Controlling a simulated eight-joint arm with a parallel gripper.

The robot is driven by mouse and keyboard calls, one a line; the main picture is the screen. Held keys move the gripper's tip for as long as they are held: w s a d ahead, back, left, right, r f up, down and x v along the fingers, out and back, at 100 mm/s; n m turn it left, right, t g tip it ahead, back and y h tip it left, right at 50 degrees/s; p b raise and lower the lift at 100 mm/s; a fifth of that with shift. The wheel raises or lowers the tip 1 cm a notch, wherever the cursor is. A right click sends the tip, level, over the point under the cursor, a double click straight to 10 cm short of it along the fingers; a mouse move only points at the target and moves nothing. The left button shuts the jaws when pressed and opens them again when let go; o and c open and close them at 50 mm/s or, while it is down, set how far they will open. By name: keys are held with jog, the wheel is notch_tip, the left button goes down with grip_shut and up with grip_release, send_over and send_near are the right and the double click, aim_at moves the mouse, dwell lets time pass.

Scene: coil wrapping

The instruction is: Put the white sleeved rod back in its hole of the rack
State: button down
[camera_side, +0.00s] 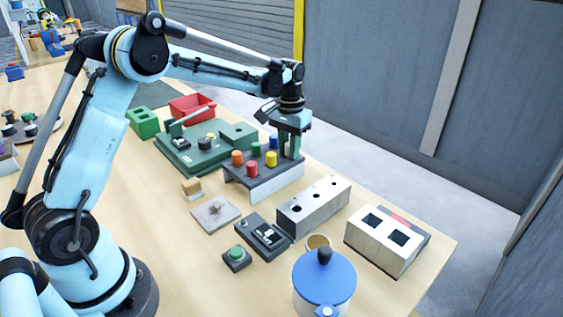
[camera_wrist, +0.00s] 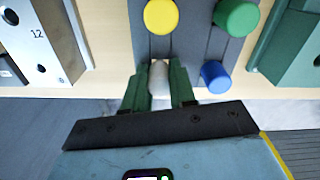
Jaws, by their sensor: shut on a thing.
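The rack (camera_side: 285,187) is a dark-topped block with a pale front, in the middle of the side view. Orange (camera_side: 237,158), red (camera_side: 252,169), yellow (camera_side: 271,159), green (camera_side: 256,150) and blue (camera_side: 273,142) capped rods stand in it. My gripper (camera_side: 290,150) points down at the rack's far right end. In the wrist view the green fingers of my gripper (camera_wrist: 160,88) are shut on the white sleeved rod (camera_wrist: 159,77), beside the yellow and blue rods. The rod's lower end is hidden, so I cannot tell whether it is in its hole.
A grey block with holes (camera_side: 320,207) stands in front of the rack. A green machine (camera_side: 195,158) is close on its left, with a red bin (camera_side: 192,107) behind. A white box with two square openings (camera_side: 375,247) and a blue-lidded pot (camera_side: 325,280) stand nearer the front.

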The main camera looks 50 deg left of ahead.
jog(key=shift+f, duration=0.25)
jog(key=shift+f, duration=0.2)
jog(key=c, duration=0.9)
grip_release()
jog(key=shift+c, duration=0.2)
notch_tip(320, 180, up, 13)
jog(key=shift+f, duration=0.1)
jog(key=s+d+r+m+t, duration=0.1)
jog(key=s+d+t, duration=0.1)
jog(key=s, duration=0.3)
jog(key=s+d+r+t, duration=0.2)
jog(key=s+d, duration=0.1)
jog(key=s, duration=0.2)
jog(key=shift+s+d+f+m+t, duration=0.2)
jog(key=shift+s+d+f+t, duration=0.3)
jog(key=shift+s+f, duration=0.95)
jog(key=shift+s+d+f+m+t, duration=0.2)
jog(key=shift+s+d+f+t, duration=0.25)
jog(key=shift+s+f, duration=1)
jog(key=shift+s+d+f+m+t, duration=0.25)
jog(key=shift+s+f+t, duration=0.45)
jog(key=shift+s, duration=1.45)
